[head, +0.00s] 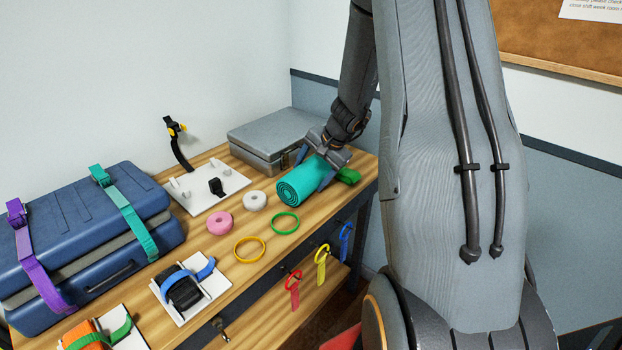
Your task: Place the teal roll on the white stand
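The teal roll (296,186) lies on its side on the wooden table, its spiral end facing the front left. My gripper (315,169) is at the roll's far right end, with one blue finger on either side of it. The fingers sit close to the roll; I cannot tell whether they press on it. A white stand (228,186) with short white posts is left of the roll, at the back of the table. A black strap rises from its back edge and a black buckle lies on it.
A grey case (277,138) stands behind my gripper. A pink ring (220,223), a white ring (255,201), a green ring (285,223) and a yellow ring (249,249) lie between roll and stand or nearer the front. A blue suitcase (85,235) fills the left. Straps hang at the front edge.

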